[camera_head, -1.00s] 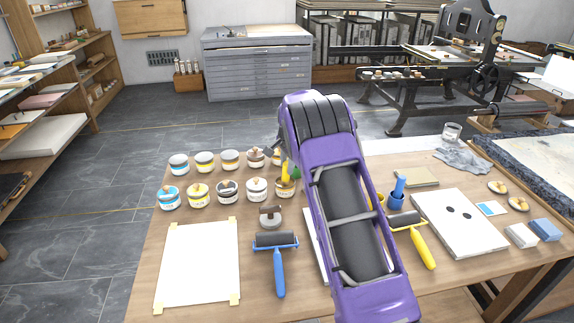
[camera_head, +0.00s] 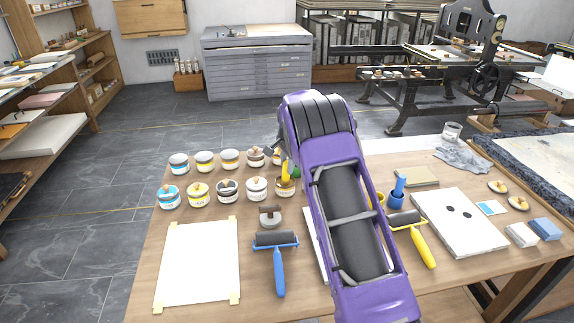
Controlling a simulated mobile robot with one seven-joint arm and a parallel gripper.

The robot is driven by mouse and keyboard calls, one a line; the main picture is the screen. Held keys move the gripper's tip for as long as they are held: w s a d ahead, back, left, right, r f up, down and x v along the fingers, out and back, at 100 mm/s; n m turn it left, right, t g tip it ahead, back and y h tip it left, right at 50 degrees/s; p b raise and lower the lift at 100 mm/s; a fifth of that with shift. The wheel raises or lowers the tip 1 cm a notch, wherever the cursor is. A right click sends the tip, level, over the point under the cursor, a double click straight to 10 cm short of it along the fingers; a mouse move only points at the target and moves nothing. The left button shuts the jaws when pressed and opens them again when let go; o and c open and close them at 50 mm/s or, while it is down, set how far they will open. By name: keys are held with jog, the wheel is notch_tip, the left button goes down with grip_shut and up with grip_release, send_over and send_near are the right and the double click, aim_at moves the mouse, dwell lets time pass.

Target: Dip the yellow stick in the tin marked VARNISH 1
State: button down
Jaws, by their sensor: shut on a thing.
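My gripper (camera_head: 281,154) shows only in part at the left of my purple arm and is shut on the yellow stick (camera_head: 287,172). The stick points down at a tin (camera_head: 285,189) at the right end of the front row of tins. Its lower end is at or in this tin's mouth; I cannot tell how deep. The tin is partly hidden by my arm, and its label is too small to read, so I cannot tell if it is VARNISH 1.
A blue roller (camera_head: 277,262), a yellow roller (camera_head: 417,238), a taped white sheet (camera_head: 198,264) and a blue stick in a blue cup (camera_head: 397,198) are on the table (camera_head: 140,290).

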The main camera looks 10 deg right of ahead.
jog(key=shift+r+p, duration=1.35)
jog(key=shift+r, duration=2.1)
